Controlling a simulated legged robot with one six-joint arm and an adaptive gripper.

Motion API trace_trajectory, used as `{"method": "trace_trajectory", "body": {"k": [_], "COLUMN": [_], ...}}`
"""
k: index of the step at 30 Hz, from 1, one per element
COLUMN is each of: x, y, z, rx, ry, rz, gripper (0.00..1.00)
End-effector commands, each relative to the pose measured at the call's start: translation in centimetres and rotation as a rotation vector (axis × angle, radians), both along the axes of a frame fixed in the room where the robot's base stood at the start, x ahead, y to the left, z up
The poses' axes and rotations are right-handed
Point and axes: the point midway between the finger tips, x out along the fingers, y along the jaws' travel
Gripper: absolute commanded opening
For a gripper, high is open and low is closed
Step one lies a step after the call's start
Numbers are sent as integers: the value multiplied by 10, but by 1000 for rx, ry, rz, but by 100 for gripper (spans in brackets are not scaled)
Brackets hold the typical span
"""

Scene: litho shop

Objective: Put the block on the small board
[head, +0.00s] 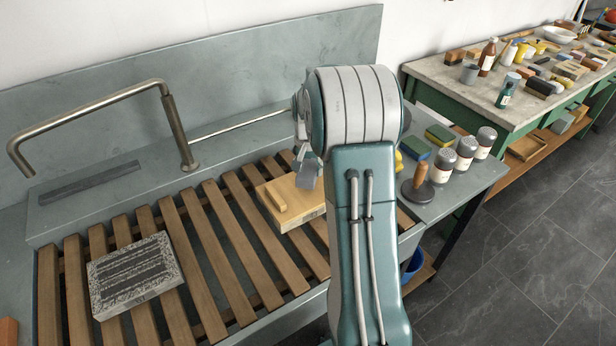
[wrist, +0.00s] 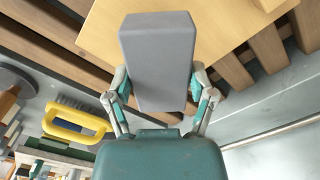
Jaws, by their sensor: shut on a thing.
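The block is a plain grey bar. In the wrist view the block (wrist: 157,60) sits between the two fingers of my gripper (wrist: 158,88), which is shut on it. In the head view the block (head: 289,170) shows partly beside my gripper (head: 304,172), which my arm partly hides. The small board (head: 305,212) is light wood with a raised wooden bar on it, lying on the slatted rack. It also shows in the wrist view (wrist: 97,35), behind the block. The block appears above the board's far part; I cannot tell whether they touch.
A speckled stone slab (head: 160,290) lies on the wooden slats (head: 225,235) at left. A bent metal tap (head: 178,130) stands behind. A cluttered bench (head: 425,90) stands beyond.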

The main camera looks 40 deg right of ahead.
Motion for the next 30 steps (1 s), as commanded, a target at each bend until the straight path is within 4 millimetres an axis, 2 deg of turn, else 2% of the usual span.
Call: {"method": "trace_trajectory", "body": {"k": [3,6,15,16,18,30], "x": [-1,-1,-1,-1,-1,-1], "y": [1,1,1,1,1,1], "z": [-20,-29,-31,-32,-32,-31], "rx": [2,1,1,1,0,0], "ry": [3,2,1,2,1,1], "rz": [0,0,0,0,0,0], "gripper": [10,10,10,75,100,100]}}
